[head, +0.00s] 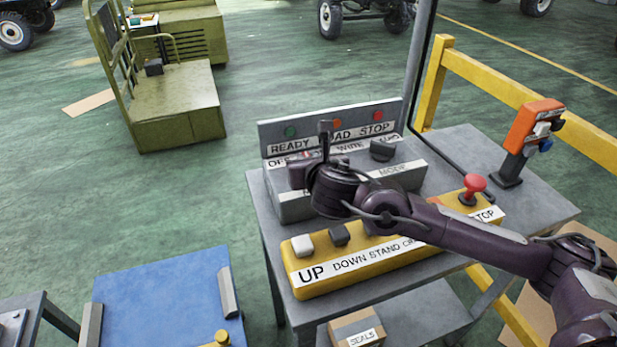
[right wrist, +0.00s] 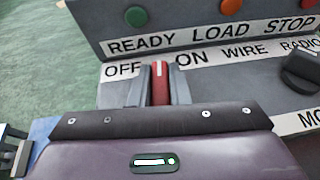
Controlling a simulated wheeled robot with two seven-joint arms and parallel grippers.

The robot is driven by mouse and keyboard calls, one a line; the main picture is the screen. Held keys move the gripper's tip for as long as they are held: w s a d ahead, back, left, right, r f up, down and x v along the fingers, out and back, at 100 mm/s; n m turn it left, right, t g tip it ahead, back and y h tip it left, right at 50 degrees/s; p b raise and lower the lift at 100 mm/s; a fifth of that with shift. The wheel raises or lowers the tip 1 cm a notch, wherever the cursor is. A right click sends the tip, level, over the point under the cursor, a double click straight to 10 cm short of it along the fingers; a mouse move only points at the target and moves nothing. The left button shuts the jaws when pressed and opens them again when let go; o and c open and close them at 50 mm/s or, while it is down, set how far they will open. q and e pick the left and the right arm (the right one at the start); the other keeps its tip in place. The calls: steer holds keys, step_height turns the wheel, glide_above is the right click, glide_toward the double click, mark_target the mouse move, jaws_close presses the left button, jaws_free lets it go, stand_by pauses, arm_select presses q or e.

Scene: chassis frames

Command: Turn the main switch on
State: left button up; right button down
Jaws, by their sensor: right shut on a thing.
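The main switch (right wrist: 160,84) is a red knob with a white mark, in the right wrist view. It sits on the sloping grey panel (head: 410,168) below the OFF and ON labels. Its white mark points roughly up, between the two words. My right gripper (head: 306,160) is shut on the knob, with one grey finger on each side of it, as the right wrist view (right wrist: 160,88) shows. In the head view the gripper and wrist hide most of the knob. My left gripper is not in view.
A black mode knob (head: 382,150) is to the right on the same panel. A yellow pendant box (head: 315,285) with a red stop button (head: 474,184) lies in front, under my right forearm. An orange device (head: 535,125) stands at the bench's right. A blue-topped table (head: 165,290) is at left.

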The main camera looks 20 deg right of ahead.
steer(key=m+h+b, duration=0.2)
steer(key=h+b, duration=0.1)
steer(key=shift+a+f+m, duration=0.1)
steer(key=shift+m, duration=0.3)
steer(key=shift+m+g+h+b, duration=0.35)
steer(key=shift+m+g+h, duration=0.05)
steer(key=shift+h, duration=0.2)
steer(key=shift+r+m+g+h, duration=0.2)
steer(key=shift+m+g+h, duration=0.2)
steer(key=shift+m+h, duration=0.45)
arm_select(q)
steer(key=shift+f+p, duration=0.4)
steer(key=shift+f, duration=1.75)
arm_select(e)
steer(key=shift+m+g+h, duration=0.8)
steer(key=shift+m+h, duration=0.35)
steer(key=shift+h, duration=0.1)
steer(key=c, duration=1.4)
jaws_free()
steer(key=shift+g, duration=0.3)
steer(key=shift+o, duration=0.2)
steer(key=shift+f, duration=0.1)
